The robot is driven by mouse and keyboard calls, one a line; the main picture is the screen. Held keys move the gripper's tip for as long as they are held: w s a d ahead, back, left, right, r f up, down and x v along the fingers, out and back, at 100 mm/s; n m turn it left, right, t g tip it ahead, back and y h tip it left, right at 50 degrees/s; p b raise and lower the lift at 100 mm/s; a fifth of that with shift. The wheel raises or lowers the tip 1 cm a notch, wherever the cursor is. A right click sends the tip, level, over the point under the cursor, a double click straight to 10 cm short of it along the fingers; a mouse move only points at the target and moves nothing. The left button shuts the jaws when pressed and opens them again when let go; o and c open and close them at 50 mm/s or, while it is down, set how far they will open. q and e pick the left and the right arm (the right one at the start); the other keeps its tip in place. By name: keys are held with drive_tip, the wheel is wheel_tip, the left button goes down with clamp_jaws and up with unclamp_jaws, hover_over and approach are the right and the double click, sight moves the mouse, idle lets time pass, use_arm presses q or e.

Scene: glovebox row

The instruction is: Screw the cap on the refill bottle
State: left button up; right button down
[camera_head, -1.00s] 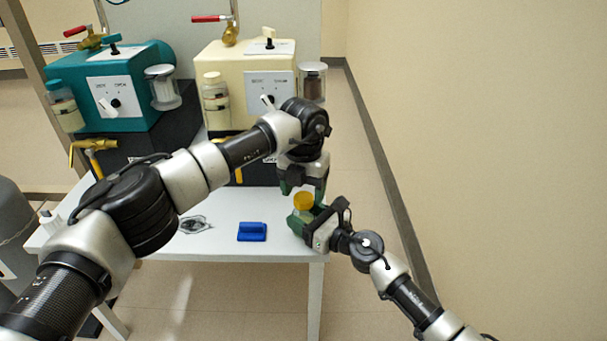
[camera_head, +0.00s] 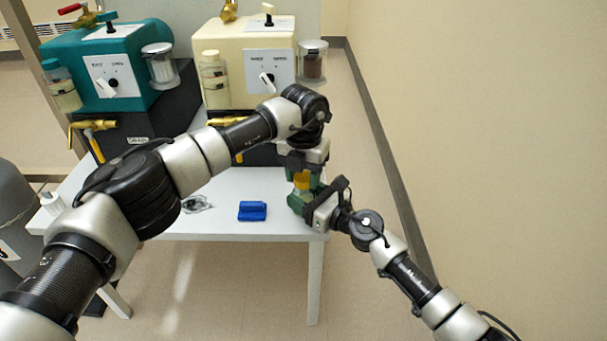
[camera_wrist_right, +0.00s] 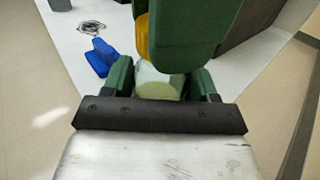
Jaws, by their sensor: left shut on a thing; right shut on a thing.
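The refill bottle (camera_wrist_right: 160,82) is pale and translucent, held upright in my right gripper (camera_head: 304,200) near the table's right front corner. In the right wrist view the green fingers of the right gripper (camera_wrist_right: 162,80) close on both sides of it. The yellow cap (camera_head: 301,181) is at the top of the bottle, and a strip of the cap also shows in the right wrist view (camera_wrist_right: 142,38). My left gripper (camera_head: 303,168) comes from above and is shut on the cap, largely covering it. I cannot tell whether cap and bottle threads are engaged.
A blue block-shaped holder (camera_head: 252,211) and a dark-patterned patch (camera_head: 196,204) are on the white table (camera_head: 225,227). A teal machine (camera_head: 115,75) and a cream machine (camera_head: 243,65) stand behind. The floor to the right is clear.

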use_arm(q)
drive_tip(key=o, duration=1.1)
drive_tip(key=shift+r, duration=0.1)
wheel_tip(320, 180, up, 12)
use_arm(e)
drive_tip(key=shift+c, duration=1.1)
unclamp_jaws()
drive_tip(key=shift+s+d, duration=0.1)
